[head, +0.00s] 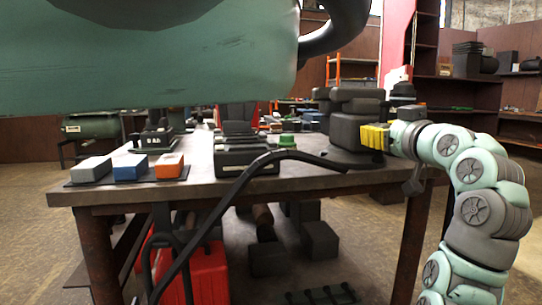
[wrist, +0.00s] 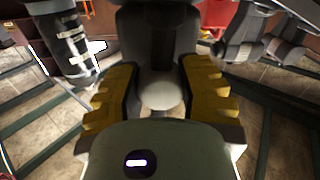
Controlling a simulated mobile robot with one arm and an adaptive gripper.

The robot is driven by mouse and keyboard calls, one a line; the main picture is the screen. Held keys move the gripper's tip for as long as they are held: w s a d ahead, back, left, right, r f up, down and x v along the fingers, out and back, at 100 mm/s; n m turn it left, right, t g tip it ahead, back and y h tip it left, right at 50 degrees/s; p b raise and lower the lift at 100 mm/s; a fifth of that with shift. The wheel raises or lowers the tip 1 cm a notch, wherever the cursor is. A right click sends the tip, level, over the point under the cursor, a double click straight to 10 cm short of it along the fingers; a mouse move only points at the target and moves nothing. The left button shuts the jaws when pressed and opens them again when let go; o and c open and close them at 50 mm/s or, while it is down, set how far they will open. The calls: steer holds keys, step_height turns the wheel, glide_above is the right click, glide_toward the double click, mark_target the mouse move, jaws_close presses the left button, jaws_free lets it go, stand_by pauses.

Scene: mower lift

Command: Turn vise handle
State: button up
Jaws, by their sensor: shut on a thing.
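The dark vise (head: 357,122) stands on the right end of the workbench. My gripper (head: 374,137), with yellow finger pads, reaches in from the right against the vise's right side.
The workbench (head: 325,180) carries a black toolbox (head: 247,155) and several small blocks on a mat at the left. A black hose (head: 240,180) droops over the front edge. A large green body (head: 150,60) hangs overhead. A red container (head: 195,272) stands underneath.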

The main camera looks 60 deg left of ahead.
steer(key=shift+f, duration=0.2)
steer(key=o, duration=1.2)
steer(key=shift+r, duration=0.1)
steer(key=shift+v, duration=3.75)
steer(key=shift+r, duration=0.1)
